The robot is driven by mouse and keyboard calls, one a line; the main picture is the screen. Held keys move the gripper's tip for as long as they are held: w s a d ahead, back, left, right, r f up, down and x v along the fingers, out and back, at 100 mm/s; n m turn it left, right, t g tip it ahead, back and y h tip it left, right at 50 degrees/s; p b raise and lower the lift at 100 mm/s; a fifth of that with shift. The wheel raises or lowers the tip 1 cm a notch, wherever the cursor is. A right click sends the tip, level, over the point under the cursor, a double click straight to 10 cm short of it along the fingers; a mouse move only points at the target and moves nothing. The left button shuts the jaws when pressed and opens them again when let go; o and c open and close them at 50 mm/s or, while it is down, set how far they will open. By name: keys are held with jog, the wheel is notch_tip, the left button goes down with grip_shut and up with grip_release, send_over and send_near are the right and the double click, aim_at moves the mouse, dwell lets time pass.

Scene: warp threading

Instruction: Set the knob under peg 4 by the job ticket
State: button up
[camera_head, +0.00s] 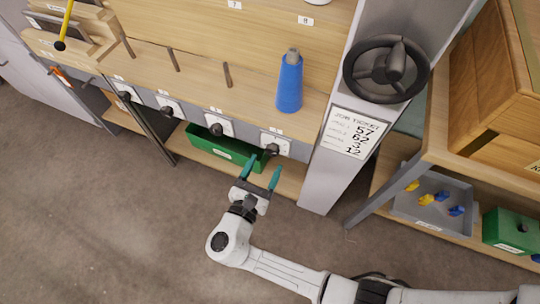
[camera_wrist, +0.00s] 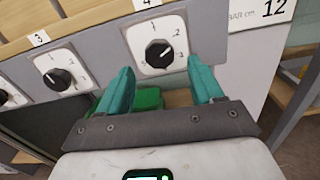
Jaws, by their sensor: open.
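The black knob under peg 4 sits on a white dial plate (camera_wrist: 141,64); the "4" label (camera_wrist: 147,2) is above it in the wrist view. A "1" and a "2" are readable on the dial; the knob's light mark seems to point right and slightly up. My gripper (camera_head: 265,165) is open just in front of this knob (camera_head: 273,150), its teal fingers apart and either side of it in the wrist view (camera_wrist: 161,68), not visibly touching it. The job ticket (camera_head: 352,133) on the grey post lists 57, 62, 3 and 12; its line names are mostly too small to read.
A blue cone (camera_head: 290,82) stands on the shelf above the knob, with bare pegs to its left. A green bin (camera_head: 222,148) lies below. A black handwheel (camera_head: 386,68) is on the post. A grey tray (camera_head: 432,208) holds yellow and blue pieces. Open floor lies in front.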

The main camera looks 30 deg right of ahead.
aim_at(270, 153)
jog(key=shift+x, duration=1.8)
jog(key=shift+c, duration=0.3)
jog(key=c, duration=1)
jog(key=shift+m+b, duration=0.3)
jog(key=m+b, duration=0.2)
jog(key=m, duration=0.3)
jog(key=shift+f+m, duration=0.1)
jog(key=shift+m, duration=0.2)
jog(key=m+b, duration=0.3)
jog(key=m, duration=0.2)
jog(key=shift+w+a, duration=0.1)
jog(key=shift+m, duration=0.4)
